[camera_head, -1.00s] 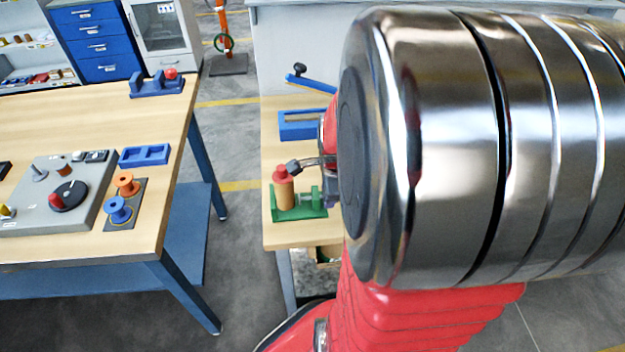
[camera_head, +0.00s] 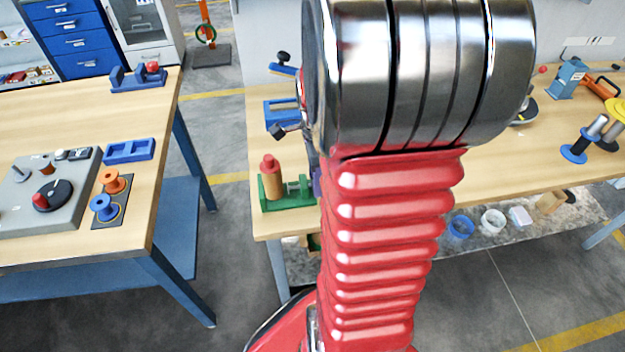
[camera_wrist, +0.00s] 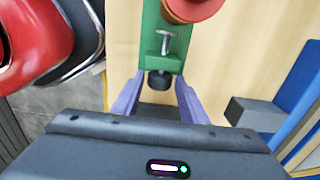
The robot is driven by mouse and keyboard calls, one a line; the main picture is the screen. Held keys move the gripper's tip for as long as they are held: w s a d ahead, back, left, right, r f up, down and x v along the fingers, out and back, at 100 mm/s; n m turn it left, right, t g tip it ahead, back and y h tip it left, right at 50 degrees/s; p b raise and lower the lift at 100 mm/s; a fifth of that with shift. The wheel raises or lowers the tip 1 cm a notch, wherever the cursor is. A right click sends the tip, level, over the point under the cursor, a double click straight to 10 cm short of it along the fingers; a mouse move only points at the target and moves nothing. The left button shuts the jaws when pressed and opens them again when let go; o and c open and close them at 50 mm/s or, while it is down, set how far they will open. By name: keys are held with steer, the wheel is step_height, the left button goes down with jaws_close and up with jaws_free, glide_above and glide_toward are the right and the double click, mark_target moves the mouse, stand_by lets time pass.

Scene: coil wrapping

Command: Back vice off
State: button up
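The green vice (camera_head: 288,206) sits near the front left corner of the far wooden bench. It holds an upright tan cylinder (camera_head: 271,187) with a red top (camera_head: 269,164). In the wrist view, the vice (camera_wrist: 150,45) shows at the top, with a metal T-shaped screw piece (camera_wrist: 165,42) and a black knob (camera_wrist: 158,80) at its near end. My gripper (camera_wrist: 159,84) is open, with its purple fingers on either side of the knob; I see a gap and no clear grip. In the head view, my arm hides most of the gripper.
A blue fixture (camera_head: 283,112) stands behind the vice. In the wrist view, a dark grey block (camera_wrist: 255,113) and blue piece lie to the right. The left table (camera_head: 150,180) carries a grey panel and spools. Floor shows between the two tables.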

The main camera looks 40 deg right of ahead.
steer(key=shift+w, duration=0.1)
stand_by(0.4)
steer(key=shift+w+d+f+g+y, duration=0.15)
steer(key=shift+g+y, duration=0.4)
steer(key=shift+g, duration=0.3)
steer(key=shift+w+d+r+g+y, duration=0.15)
steer(key=shift+g+y, duration=0.4)
steer(key=shift+g, duration=0.3)
steer(key=shift+f, duration=0.1)
steer(key=shift+c, duration=0.4)
steer(key=c, duration=0.5)
steer(key=shift+c, duration=0.2)
steer(key=shift+s, duration=0.1)
steer(key=shift+s+a+t+h, duration=0.15)
steer(key=shift+t+h, duration=0.3)
steer(key=shift+t, duration=0.25)
steer(key=shift+s+a+t+h, duration=0.15)
steer(key=shift+t+h, duration=0.3)
steer(key=shift+t, duration=0.25)
